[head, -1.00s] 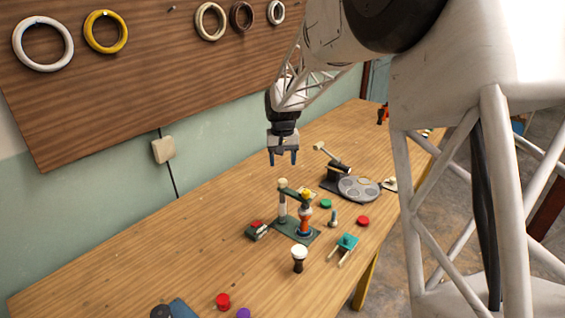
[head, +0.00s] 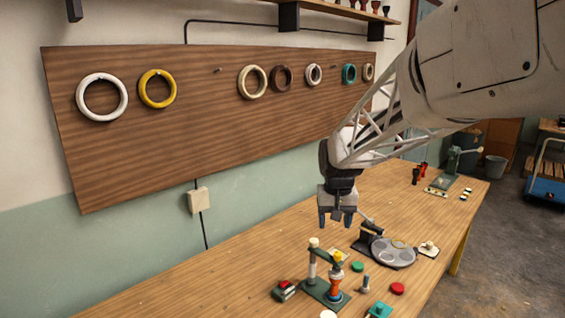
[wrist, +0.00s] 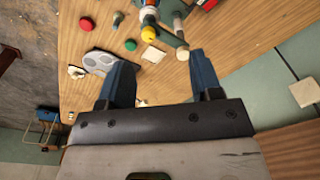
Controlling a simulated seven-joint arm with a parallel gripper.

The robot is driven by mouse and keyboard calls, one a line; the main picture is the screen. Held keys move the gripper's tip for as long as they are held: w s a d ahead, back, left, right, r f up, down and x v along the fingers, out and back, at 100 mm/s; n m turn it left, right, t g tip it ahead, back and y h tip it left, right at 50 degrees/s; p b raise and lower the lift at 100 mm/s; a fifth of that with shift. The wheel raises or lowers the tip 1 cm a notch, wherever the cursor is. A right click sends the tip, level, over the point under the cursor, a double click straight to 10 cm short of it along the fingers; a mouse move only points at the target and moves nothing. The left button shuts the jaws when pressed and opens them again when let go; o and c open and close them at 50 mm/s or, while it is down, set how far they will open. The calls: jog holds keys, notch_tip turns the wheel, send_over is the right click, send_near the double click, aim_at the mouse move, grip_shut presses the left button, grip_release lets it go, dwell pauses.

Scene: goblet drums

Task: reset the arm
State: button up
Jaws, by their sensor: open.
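My gripper (head: 337,218) hangs above the wooden table (head: 228,268) with its two blue fingers pointing down. It is open and nothing is between the fingers. It is above and behind the green stand (head: 325,294), which carries an orange and white goblet drum (head: 335,284), and clear of the table top. In the wrist view the open fingers (wrist: 158,84) show with table between them, and the stand is at the top of that picture.
A grey round plate device (head: 393,252) stands right of the stand. Red (head: 397,288) and green (head: 357,266) discs lie near it. A red-topped block (head: 285,289) is left of the stand. Coloured rings, one yellow (head: 157,89), hang on the wall board (head: 210,140). The table's left part is clear.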

jog(key=s+d+t, duration=0.1)
jog(key=s+d, duration=0.1)
jog(key=s, duration=1.5)
jog(key=s+d, duration=0.2)
jog(key=s, duration=1.5)
jog(key=shift+d+r+t, duration=0.35)
jog(key=shift+d+t, duration=0.05)
jog(key=shift+c, duration=0.3)
